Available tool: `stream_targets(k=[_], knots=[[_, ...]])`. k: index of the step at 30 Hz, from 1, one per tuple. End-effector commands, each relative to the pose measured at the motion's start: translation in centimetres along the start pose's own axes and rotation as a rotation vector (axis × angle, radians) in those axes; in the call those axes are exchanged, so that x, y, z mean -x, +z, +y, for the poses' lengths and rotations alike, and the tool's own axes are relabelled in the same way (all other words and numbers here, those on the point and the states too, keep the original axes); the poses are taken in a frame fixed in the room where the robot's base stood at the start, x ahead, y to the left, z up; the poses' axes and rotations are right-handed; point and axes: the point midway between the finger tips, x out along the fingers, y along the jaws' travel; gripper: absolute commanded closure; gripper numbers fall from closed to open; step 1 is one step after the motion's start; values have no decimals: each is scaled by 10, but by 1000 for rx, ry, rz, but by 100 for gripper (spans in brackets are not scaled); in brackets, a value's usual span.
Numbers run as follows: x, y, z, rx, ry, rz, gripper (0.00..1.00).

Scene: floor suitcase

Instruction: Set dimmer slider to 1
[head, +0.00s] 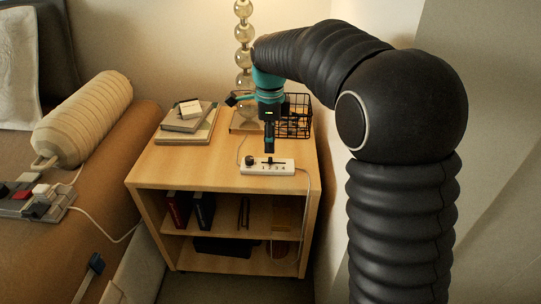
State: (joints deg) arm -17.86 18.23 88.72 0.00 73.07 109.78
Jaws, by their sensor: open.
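A small white control box (267,169) sits near the front edge of the wooden nightstand. It has a dark round knob at its left end and a row of printed numbers, 1 to 4. A dark slider (270,161) lies along its upper part; its exact setting is too small to read. My gripper (269,149) points down just above the box's middle, over the slider. It is open, with its fingers seen edge-on. Whether a fingertip touches the slider I cannot tell.
Stacked books (185,122) lie on the nightstand's left, and a black wire basket (294,116) and glass-ball lamp (243,48) stand behind my gripper. A bed with a bolster (84,118) and a grey switch box (38,202) is at left. A cable hangs from the control box.

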Motion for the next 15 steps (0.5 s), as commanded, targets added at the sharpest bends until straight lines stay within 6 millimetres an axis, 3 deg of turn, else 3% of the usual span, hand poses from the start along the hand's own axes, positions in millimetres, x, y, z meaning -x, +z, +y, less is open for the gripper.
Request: stream_targets(k=[6, 15], knots=[[-35, -1, 0, -1, 2, 1, 56], [-53, -1, 0, -1, -1, 0, 56]])
